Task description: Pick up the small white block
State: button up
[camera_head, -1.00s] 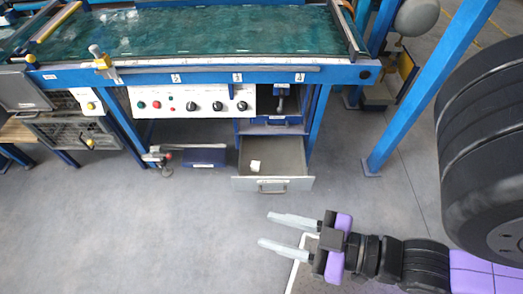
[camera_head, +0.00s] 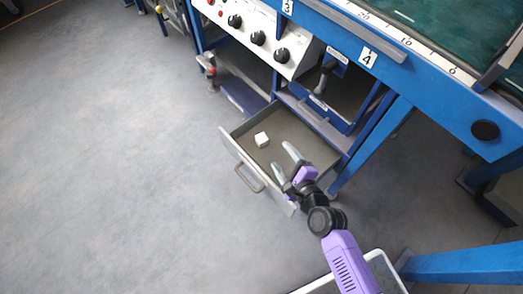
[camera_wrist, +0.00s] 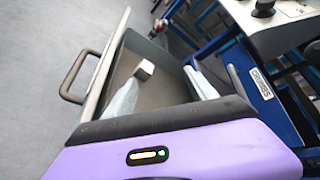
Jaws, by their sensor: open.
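The small white block (camera_head: 262,139) lies on the floor of an open grey drawer (camera_head: 232,143), towards its far left part in the head view. It also shows in the wrist view (camera_wrist: 144,69), just beyond the tip of one finger. My gripper (camera_head: 284,162) is open and empty, over the right part of the drawer and to the right of the block. In the wrist view my gripper (camera_wrist: 160,83) has its two pale fingers apart, pointing into the drawer. The block is not between the fingers as seen in the head view.
The drawer's front panel has a handle (camera_head: 249,178). A blue frame leg (camera_head: 372,143) stands close to the right of my arm. Open grey floor lies to the left.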

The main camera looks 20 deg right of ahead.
aim_at(260, 135)
jog(key=w+f+m+b, duration=0.1)
jog(key=w+f+m, duration=0.1)
jog(key=w+f+m+b, duration=0.1)
jog(key=w+f+m, duration=0.2)
jog(key=w+f+m+y+b, duration=0.1)
jog(key=w+f+m, duration=0.1)
jog(key=w+m, duration=0.1)
jog(key=shift+w+d+f+b, duration=0.2)
jog(key=shift+w+f+b, duration=0.05)
jog(key=shift+b, duration=0.1)
jog(key=shift+w+f+m, duration=0.35)
jog(key=shift+w+m, duration=0.25)
jog(key=shift+m, duration=0.2)
jog(key=b+x, duration=0.1)
jog(key=x, duration=0.1)
jog(key=b+x, duration=0.1)
jog(key=x, duration=0.2)
jog(key=b+x, duration=0.2)
jog(key=shift+w+a+f, duration=0.15)
jog(key=shift+w+a, duration=0.15)
jog(key=shift+a, duration=0.05)
grip_shut()
